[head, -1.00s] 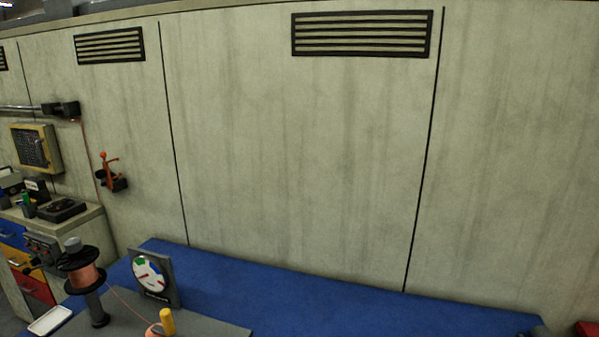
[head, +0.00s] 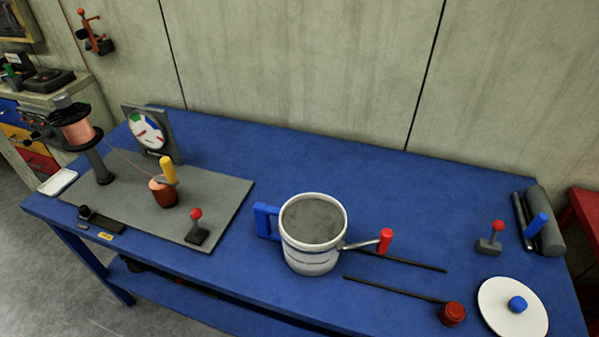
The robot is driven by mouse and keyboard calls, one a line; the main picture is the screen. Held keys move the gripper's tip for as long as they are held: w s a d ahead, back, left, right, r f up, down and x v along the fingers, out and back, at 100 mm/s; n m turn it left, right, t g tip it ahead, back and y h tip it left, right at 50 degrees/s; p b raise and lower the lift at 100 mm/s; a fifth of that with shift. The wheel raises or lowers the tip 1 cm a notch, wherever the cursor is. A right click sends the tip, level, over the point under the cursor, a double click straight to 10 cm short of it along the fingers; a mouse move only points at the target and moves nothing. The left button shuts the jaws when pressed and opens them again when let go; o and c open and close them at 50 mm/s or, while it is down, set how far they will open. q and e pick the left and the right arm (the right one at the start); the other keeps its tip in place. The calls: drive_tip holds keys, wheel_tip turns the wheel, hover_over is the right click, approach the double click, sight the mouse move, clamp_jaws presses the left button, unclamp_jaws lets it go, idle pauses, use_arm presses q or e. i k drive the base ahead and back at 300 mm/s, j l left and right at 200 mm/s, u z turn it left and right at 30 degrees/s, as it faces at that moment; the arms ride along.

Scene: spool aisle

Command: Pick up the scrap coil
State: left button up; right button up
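No loose coil that I can clearly name as the scrap coil shows in the head view. Copper wire is wound on a black-flanged spool (head: 77,132) on an upright post at the left of the blue table. A thin wire runs from it to a small copper-coloured drum (head: 163,192) with a yellow handle, on a grey plate (head: 225,193). Whether either is the scrap coil I cannot tell. Neither of my grippers is in view.
On the blue table (head: 385,205) stand a white pot (head: 311,258) with grey contents, a dial gauge (head: 148,131), red-knobbed levers (head: 197,228) (head: 490,244), dark rods, a white disc (head: 512,310) and a grey roller (head: 541,220). The table's back middle is clear.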

sight(452, 313)
drive_tip(key=z, duration=1.4)
